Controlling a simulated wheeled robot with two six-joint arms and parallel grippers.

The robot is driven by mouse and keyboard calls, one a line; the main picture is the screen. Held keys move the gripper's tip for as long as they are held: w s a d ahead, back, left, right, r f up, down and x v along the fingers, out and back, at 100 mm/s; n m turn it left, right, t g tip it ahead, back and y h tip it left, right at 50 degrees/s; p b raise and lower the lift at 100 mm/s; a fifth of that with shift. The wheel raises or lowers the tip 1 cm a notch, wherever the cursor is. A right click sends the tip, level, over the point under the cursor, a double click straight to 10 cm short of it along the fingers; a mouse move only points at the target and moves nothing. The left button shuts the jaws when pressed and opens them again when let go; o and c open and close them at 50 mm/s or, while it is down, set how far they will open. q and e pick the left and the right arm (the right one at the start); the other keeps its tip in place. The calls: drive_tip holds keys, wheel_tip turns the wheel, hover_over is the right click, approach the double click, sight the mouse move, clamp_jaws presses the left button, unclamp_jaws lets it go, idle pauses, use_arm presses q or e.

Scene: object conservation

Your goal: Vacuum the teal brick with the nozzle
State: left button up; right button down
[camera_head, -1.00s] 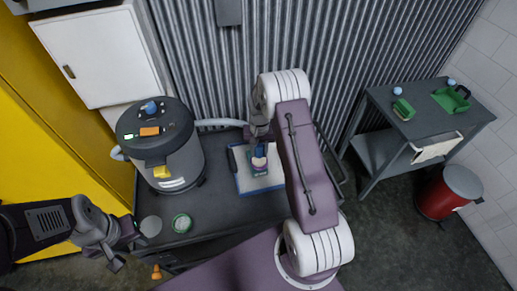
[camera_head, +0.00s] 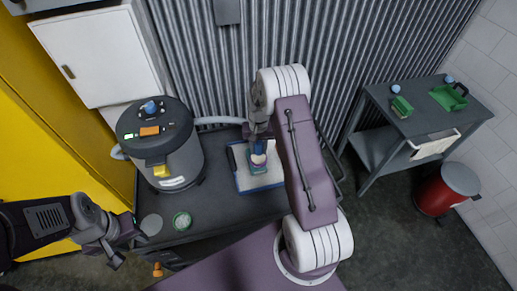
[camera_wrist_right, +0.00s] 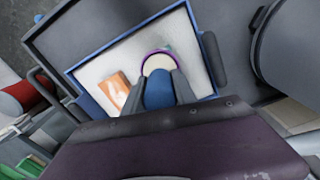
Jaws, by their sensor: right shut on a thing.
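My right gripper (camera_head: 259,134) is shut on the blue nozzle (camera_head: 259,147) above the blue-rimmed tray (camera_head: 240,183). In the right wrist view the blue nozzle (camera_wrist_right: 158,90) sits between the two fingers, with a pale round thing with a purple rim (camera_wrist_right: 158,60) just beyond it. A small teal patch (camera_head: 258,169), perhaps the teal brick, shows just below the nozzle in the head view; I cannot tell whether they touch. An orange block (camera_wrist_right: 115,90) lies in the tray beside the nozzle. My left gripper (camera_head: 131,251) is open and empty at the lower left.
A grey vacuum canister (camera_head: 172,160) with a pale hose (camera_head: 220,121) stands left of the tray on the dark table (camera_head: 215,207). A green-rimmed tin (camera_head: 182,221) and a grey disc (camera_head: 151,225) are near the front. A cart (camera_head: 425,122) and red bin (camera_head: 440,193) stand right.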

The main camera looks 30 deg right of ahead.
sight(258, 142)
wheel_tip(258, 142, up, 6)
drive_tip(key=p, duration=0.4)
drive_tip(key=shift+f, duration=0.15)
drive_tip(key=shift+f+b, duration=0.25)
drive_tip(key=shift+b, duration=0.05)
drive_tip(key=a+b, duration=0.1)
drive_tip(key=b, duration=0.1)
drive_tip(key=w+a+f+b, duration=0.1)
drive_tip(key=b, duration=0.1)
drive_tip(key=shift+w+f+n, duration=0.2)
drive_tip(key=shift+w+n, duration=0.05)
drive_tip(key=shift+n, duration=0.15)
drive_tip(key=s+a+f+n+b, duration=0.4)
drive_tip(key=s+a+b, duration=0.4)
drive_tip(key=s, duration=0.3)
drive_tip(key=shift+s+f+n+b, duration=0.2)
drive_tip(key=shift+f+n+b, duration=0.15)
drive_tip(key=shift+n+b, duration=0.1)
